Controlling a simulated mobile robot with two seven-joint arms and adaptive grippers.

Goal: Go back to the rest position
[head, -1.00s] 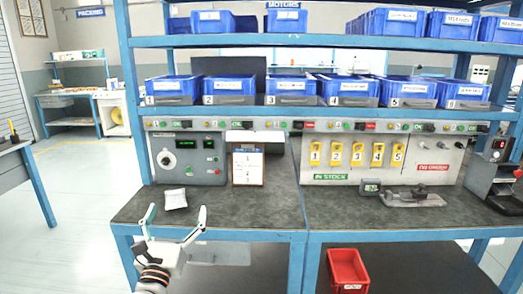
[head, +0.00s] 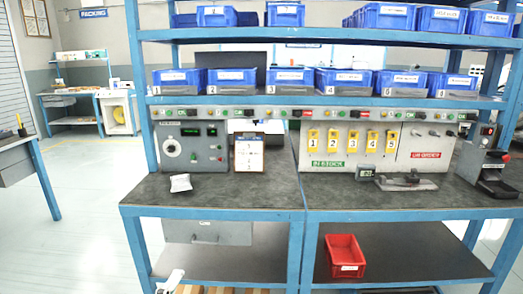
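A small white packet (head: 180,183) lies on the dark bench top (head: 245,193), near the left front. A white piece at the bottom edge of the head view, left of centre, looks like part of my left gripper (head: 171,281). It is below the bench front edge and clear of the packet. Its fingers cannot be made out, so its opening is hidden. My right gripper is not in view.
Blue bins (head: 290,80) fill the shelves above the bench. A control box (head: 190,147), a clipboard (head: 249,153) and a grey clamp-like tool (head: 406,182) stand on it. A red bin (head: 344,257) sits on the lower shelf. Open floor (head: 85,220) lies at the left.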

